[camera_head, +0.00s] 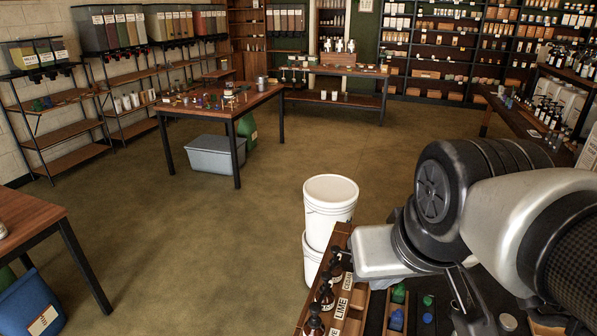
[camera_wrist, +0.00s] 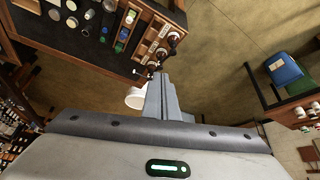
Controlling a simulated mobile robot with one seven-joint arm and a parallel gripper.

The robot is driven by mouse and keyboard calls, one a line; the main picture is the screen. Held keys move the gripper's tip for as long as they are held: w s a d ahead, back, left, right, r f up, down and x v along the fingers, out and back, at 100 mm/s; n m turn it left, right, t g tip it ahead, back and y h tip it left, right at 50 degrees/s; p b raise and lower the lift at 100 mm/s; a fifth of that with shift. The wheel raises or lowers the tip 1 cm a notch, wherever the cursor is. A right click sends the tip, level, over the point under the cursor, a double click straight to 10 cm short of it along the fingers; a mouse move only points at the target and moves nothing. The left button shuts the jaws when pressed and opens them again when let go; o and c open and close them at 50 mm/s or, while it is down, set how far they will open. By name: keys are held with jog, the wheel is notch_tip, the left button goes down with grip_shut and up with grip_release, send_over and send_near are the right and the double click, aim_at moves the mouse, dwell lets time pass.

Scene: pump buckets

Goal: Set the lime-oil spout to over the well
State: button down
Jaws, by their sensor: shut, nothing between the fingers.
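Dark pump bottles stand in a row on the wooden counter edge in the head view. A LIME label (camera_head: 342,306) lies on the wood beside the middle pump bottle (camera_head: 325,294). Another pump bottle (camera_head: 335,266) stands behind it, and one (camera_head: 313,322) in front. The spout's exact direction is too small to tell. In the wrist view the pump bottles (camera_wrist: 173,38) are just beyond my gripper (camera_wrist: 160,76), whose fingers are together and empty. Contact with a bottle cannot be told. The well cannot be made out for certain.
Stacked white buckets (camera_head: 330,205) stand just beyond the counter. The floor between is clear.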

jog(key=w+n+g+b, duration=0.1)
jog(key=w+n+b, duration=0.2)
jog(key=w, duration=0.6)
jog(key=n+g+y+b, duration=0.2)
jog(key=n+y+b, duration=0.1)
jog(key=n+b, duration=0.45)
send_over(334, 265)
jog(key=w, duration=0.2)
notch_tip(334, 265, down, 20)
jog(key=shift+s+f+n, duration=0.1)
jog(key=shift+f+n, duration=0.05)
jog(key=shift+n, duration=0.1)
jog(key=shift+f, duration=5.75)
